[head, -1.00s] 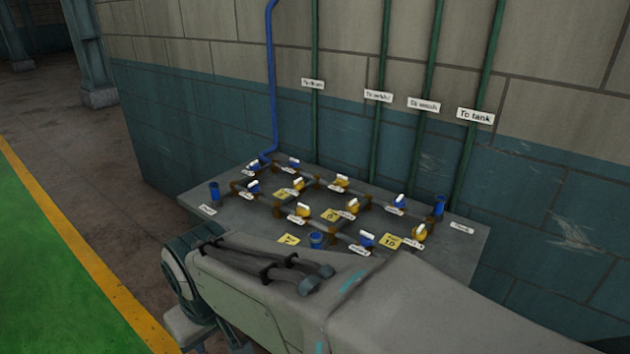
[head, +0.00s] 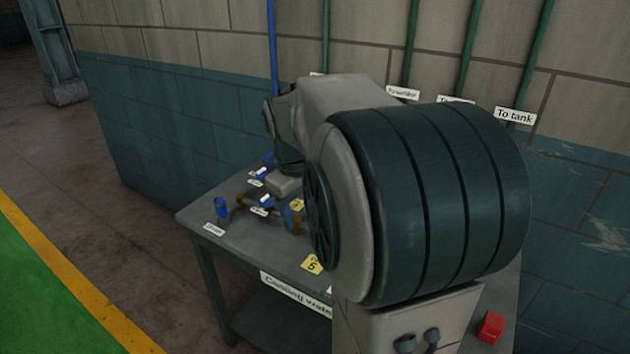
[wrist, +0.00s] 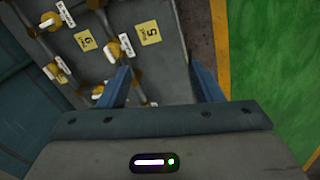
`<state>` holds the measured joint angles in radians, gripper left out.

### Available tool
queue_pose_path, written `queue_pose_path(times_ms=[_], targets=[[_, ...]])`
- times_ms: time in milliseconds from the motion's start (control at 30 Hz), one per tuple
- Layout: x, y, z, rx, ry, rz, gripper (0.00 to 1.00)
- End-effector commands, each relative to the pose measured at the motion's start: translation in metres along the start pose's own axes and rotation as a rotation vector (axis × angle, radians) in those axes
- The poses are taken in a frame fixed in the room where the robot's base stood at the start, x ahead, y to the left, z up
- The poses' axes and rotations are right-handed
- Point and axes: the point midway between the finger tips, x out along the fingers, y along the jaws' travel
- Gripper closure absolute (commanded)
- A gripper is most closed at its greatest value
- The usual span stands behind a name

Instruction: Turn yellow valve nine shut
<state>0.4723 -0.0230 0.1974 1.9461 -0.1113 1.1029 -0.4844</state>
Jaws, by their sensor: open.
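Several yellow valves with white handles show on the bench in the wrist view: one near tag 5 (wrist: 118,48), one at the upper left (wrist: 48,20), one lower left (wrist: 52,72) and one beside the left finger (wrist: 98,93). Their small white labels are too blurred to read, so I cannot tell which is valve nine. My gripper (wrist: 164,80) is open and empty, its blue fingers apart over the bench edge, holding no valve. In the head view my arm hides most of the valves.
The grey bench (head: 235,240) stands against the wall. Blue valves (head: 258,180) and a blue fitting (head: 221,208) show at its left end. Yellow tags 5 (wrist: 149,33) and 6 (wrist: 85,40) lie among the pipes. A red box (head: 491,327) is at the lower right. Floor on the left is clear.

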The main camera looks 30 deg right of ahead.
Motion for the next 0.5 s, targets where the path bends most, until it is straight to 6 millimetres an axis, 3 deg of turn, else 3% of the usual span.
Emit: queue_pose_path(times_ms=[33,233,400,500], targets=[[0.004,0.028,-0.007,-0.017,-0.020,-0.009,0.41],[0.022,0.127,-0.016,-0.120,-0.059,-0.060,0.41],[0.044,0.204,0.001,-0.179,-0.056,-0.111,0.41],[0.053,0.236,0.014,-0.201,-0.047,-0.132,0.41]])
